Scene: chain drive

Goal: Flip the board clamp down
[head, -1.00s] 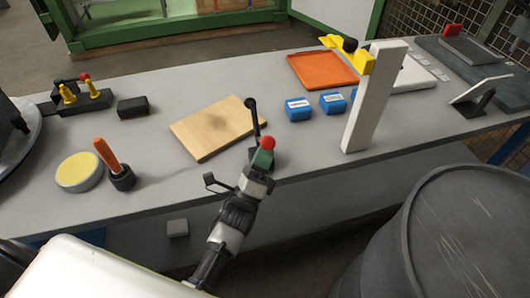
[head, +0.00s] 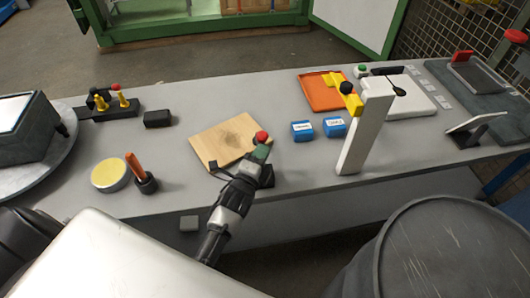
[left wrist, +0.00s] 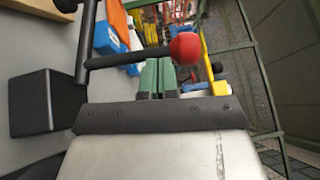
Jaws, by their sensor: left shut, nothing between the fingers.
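The wooden board (head: 225,143) lies flat on the bench. The board clamp's dark base block (head: 266,176) stands at the board's near right edge, partly behind my left gripper. The clamp's red ball knob (head: 261,137) shows just above my left gripper (head: 260,152). In the left wrist view, the knob (left wrist: 185,49) tops a dark rod that meets a bar lying across it, low over the bench. No clamp arm stands upright in the head view. Whether the clamp touches the board is hidden. My left gripper's green fingers (left wrist: 156,77) are shut and empty, close beside the rod.
Two blue boxes (head: 302,131) and a white post (head: 365,130) stand right of the board. An orange tray (head: 322,94) lies behind them. A screwdriver in a holder (head: 145,180) and a yellow-topped disc (head: 109,174) are at the left. A dark barrel (head: 450,250) stands in front.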

